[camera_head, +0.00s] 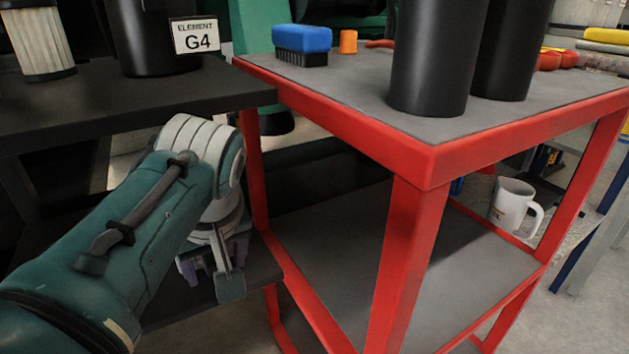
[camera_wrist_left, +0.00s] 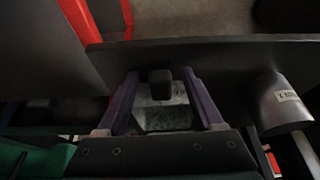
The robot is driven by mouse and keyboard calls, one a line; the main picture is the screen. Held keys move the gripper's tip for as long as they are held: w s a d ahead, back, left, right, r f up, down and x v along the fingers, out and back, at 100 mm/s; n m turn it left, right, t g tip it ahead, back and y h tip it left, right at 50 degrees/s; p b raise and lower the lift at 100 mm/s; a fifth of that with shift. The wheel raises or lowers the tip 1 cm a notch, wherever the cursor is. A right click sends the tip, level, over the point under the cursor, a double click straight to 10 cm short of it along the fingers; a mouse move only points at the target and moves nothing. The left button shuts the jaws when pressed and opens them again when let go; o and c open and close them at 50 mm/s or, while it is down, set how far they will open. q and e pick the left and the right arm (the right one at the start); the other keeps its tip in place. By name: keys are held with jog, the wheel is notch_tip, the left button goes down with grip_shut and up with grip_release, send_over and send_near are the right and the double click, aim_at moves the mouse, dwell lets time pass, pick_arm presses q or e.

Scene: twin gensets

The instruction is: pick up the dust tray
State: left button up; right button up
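In the left wrist view, a mottled grey metal piece that looks like the dust tray (camera_wrist_left: 170,115) lies between the fingers of my left gripper (camera_wrist_left: 161,92). A dark block, perhaps its handle, stands at its far edge. The two purple fingers are spread on either side, with the block clear of both. Whether a finger touches the tray's sides I cannot tell. In the head view my left gripper (camera_head: 212,270) points down over the lower shelf of the black bench, largely hidden by its own wrist. I cannot make out the tray surely there. My right gripper is out of view.
A red-framed trolley (camera_head: 430,158) stands close to the right of my left arm. It carries a blue brush (camera_head: 302,45) and dark cylinders (camera_head: 436,60); a white mug (camera_head: 512,205) is lower down. The black bench top (camera_head: 95,100) overhangs the lower shelf (camera_head: 190,300).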

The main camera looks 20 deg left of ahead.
pick_arm(q)
grip_shut()
dwell(0.3)
dwell(0.5)
